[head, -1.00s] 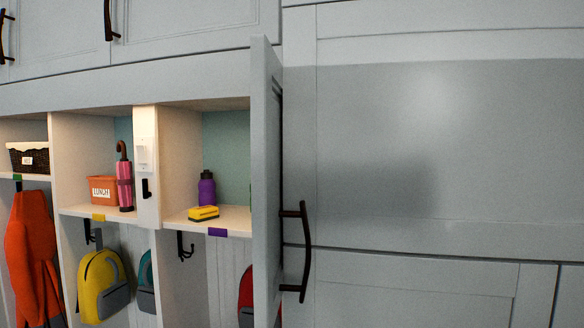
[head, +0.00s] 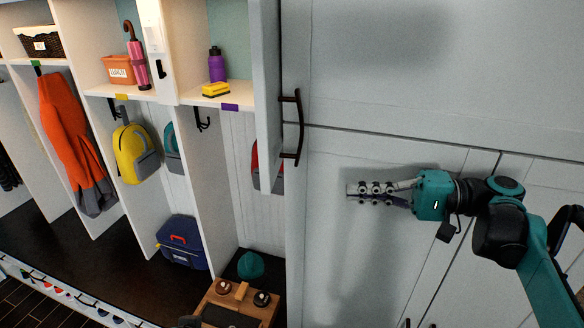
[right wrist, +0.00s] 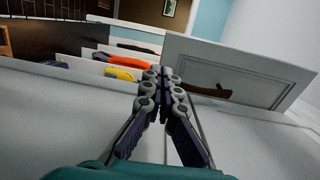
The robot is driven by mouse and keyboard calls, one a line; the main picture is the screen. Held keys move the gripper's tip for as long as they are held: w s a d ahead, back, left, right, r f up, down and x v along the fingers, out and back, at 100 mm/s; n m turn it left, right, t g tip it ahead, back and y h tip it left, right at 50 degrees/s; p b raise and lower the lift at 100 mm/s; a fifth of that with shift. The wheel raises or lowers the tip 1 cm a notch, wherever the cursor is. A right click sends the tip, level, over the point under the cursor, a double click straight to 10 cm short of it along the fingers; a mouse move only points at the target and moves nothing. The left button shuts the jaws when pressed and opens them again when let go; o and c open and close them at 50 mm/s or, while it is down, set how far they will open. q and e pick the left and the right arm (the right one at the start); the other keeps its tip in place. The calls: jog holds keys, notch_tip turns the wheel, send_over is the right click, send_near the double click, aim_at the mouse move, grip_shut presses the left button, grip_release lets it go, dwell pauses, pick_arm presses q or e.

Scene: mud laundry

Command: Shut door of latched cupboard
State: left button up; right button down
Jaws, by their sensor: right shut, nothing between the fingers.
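The grey cupboard door (head: 267,75) stands open, swung out toward me and seen almost edge-on in the head view. Its dark bar handle (head: 299,126) is on the right-hand face. In the right wrist view, the door (right wrist: 255,72) stands ahead and to the right, with its handle (right wrist: 206,91) showing. My right gripper (head: 352,190) is shut and empty. It points left, to the right of and lower than the handle, apart from the door. Its closed fingers also show in the right wrist view (right wrist: 162,76). My left gripper is out of view.
Left of the door are open cubbies with a purple bottle (head: 217,65), a yellow brush (head: 216,90) and a yellow backpack (head: 130,153). A wooden box (head: 240,304) stands low in front. Flat grey cabinet fronts (head: 420,70) fill the right.

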jog(key=d+r+y, duration=0.1)
jog(key=r, duration=0.1)
jog(key=p, duration=0.3)
send_near(273, 176)
jog(key=shift+n, duration=0.3)
jog(key=a, duration=0.2)
jog(key=w+a, duration=0.1)
jog(key=a, duration=0.3)
jog(key=shift+w+a+f, duration=0.1)
jog(key=shift+w+a, duration=0.2)
